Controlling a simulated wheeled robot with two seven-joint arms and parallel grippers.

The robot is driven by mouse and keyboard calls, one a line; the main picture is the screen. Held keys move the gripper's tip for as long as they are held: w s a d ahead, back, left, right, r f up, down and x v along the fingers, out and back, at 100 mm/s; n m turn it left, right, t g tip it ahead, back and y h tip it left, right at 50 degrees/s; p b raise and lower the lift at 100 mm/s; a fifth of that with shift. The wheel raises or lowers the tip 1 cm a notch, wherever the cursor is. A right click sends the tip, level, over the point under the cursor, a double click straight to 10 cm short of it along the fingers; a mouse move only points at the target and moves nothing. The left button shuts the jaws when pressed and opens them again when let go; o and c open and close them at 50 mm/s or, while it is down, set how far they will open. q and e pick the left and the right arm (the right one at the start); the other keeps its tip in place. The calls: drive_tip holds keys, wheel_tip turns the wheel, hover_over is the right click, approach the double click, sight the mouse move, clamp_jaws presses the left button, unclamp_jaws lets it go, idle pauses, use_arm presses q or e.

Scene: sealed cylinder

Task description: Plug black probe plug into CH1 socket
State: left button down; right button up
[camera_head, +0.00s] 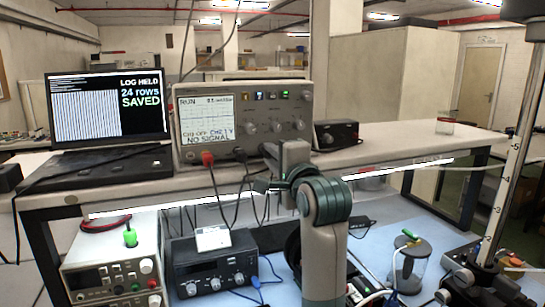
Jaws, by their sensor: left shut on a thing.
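The oscilloscope (243,122) stands on the raised shelf. Its screen reads RUN, CH1 OFF and NO SIGNAL. My right gripper is not in view.
A monitor (108,108) reading LOG HELD stands left of the scope; a black box (336,134) stands right. Leads hang between shelf and bench. The shelf's right part is mostly clear.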

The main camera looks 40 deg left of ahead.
use_arm(q)
drive_tip(key=shift+w+a, duration=0.1)
drive_tip(key=shift+a, duration=0.15)
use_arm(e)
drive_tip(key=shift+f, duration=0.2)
use_arm(q)
drive_tip(key=c, duration=1.6)
unclamp_jaws()
drive_tip(key=shift+o, duration=0.2)
drive_tip(key=shift+f, duration=0.1)
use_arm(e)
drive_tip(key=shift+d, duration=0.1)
